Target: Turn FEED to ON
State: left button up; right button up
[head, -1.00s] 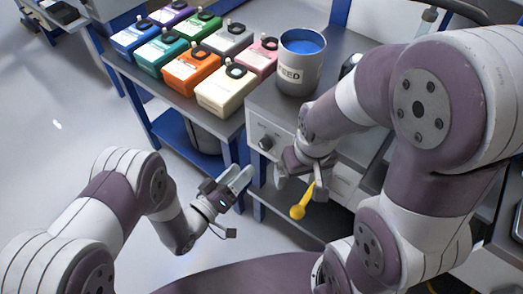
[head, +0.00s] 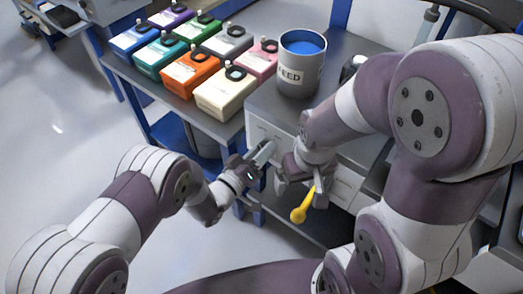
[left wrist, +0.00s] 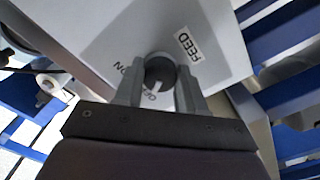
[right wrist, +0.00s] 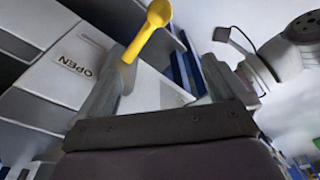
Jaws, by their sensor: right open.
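The dark round FEED knob (left wrist: 160,72) sits on the grey panel (left wrist: 218,28) in the left wrist view, with the FEED label at its upper right. ON is printed to its left and OFF below, partly hidden. My left gripper (left wrist: 160,85) has one finger on each side of the knob, close against it. In the head view my left gripper (head: 265,152) is at the panel front and hides the knob. My right gripper (head: 298,190) is open, beside a yellow round-ended handle (head: 299,214); the handle also shows in the right wrist view (right wrist: 148,30).
A grey FEED pot (head: 300,78) with blue contents stands on the machine top (head: 262,98). Several coloured containers (head: 226,90) stand on the bench to the left.

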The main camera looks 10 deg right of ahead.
pick_arm(q)
jog(key=shift+m, duration=0.4)
jog(key=m+b, duration=0.1)
jog(key=m, duration=1)
dwell(0.5)
jog(key=o, duration=1.1)
jog(key=shift+c, duration=0.2)
